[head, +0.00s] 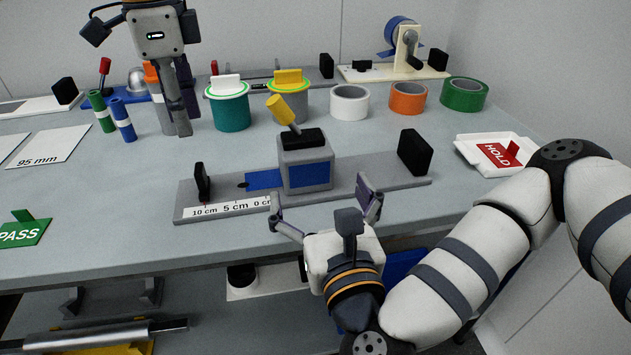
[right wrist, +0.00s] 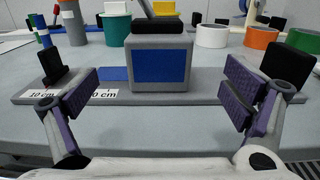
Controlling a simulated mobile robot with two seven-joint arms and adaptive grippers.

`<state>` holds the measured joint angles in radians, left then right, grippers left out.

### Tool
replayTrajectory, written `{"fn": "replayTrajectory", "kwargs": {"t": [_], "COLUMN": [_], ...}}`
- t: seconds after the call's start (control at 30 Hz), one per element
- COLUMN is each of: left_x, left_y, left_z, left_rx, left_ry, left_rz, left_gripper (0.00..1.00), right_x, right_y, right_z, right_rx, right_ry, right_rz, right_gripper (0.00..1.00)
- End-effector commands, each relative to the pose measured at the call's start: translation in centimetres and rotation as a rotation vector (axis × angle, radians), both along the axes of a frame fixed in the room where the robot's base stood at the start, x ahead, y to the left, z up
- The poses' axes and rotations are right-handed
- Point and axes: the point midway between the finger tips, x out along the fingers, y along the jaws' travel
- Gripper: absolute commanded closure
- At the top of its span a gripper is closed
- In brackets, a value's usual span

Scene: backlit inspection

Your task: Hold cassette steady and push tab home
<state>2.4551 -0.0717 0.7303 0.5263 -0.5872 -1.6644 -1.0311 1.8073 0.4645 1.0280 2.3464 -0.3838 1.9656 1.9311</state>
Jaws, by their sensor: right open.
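A grey block with a blue front panel (head: 308,176) sits on a long grey rail (head: 400,182) near the table's front. A black piece and a tilted yellow handle (head: 281,109) are on its top. I take this block as the cassette; no part is clearly marked as the tab. In the right wrist view the block (right wrist: 159,68) stands ahead, between the finger lines. My right gripper (head: 320,196) is open and empty in front of the rail, apart from the block. My left gripper (head: 181,125) hangs over the back left, fingers down and seen edge-on, away from the block.
A blue strip (head: 262,180) and a centimetre scale (head: 228,208) lie left of the block. Black end pieces (head: 415,153) stand on the rail. Tubs and tape rolls (head: 349,102) line the back. A HOLD tray (head: 478,165) is right; a PASS sign (head: 22,232) is left.

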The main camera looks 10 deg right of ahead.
Motion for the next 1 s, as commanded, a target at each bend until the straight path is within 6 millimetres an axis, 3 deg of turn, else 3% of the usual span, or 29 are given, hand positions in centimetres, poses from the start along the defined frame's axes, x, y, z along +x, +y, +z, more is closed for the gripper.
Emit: {"fn": "replayTrajectory", "kwargs": {"t": [0.2, 0.4, 0.57, 0.8, 0.87, 1.0], "left_x": [0.0, 0.0, 0.0, 0.0, 0.0, 0.0], "left_y": [0.0, 0.0, 0.0, 0.0, 0.0, 0.0], "left_z": [0.0, 0.0, 0.0, 0.0, 0.0, 0.0], "left_rx": [0.0, 0.0, 0.0, 0.0, 0.0, 0.0], "left_ry": [0.0, 0.0, 0.0, 0.0, 0.0, 0.0], "left_rz": [0.0, 0.0, 0.0, 0.0, 0.0, 0.0], "left_gripper": [0.67, 0.67, 0.67, 0.67, 0.67, 0.67], "right_x": [5.4, 9.2, 10.4, 10.6, 10.6, 10.6], "right_y": [0.0, 0.2, 0.3, 0.3, 0.3, 0.3], "right_z": [0.1, 0.0, 0.0, -0.1, -0.1, -0.1], "right_rx": [-0.005, -0.004, -0.005, -0.005, -0.005, -0.006], "right_ry": [-0.003, -0.001, 0.003, 0.003, 0.003, 0.003], "right_rz": [-0.002, 0.002, 0.004, 0.004, 0.004, 0.004], "right_gripper": [0.06, 0.06, 0.06, 0.06, 0.17, 0.49]}}
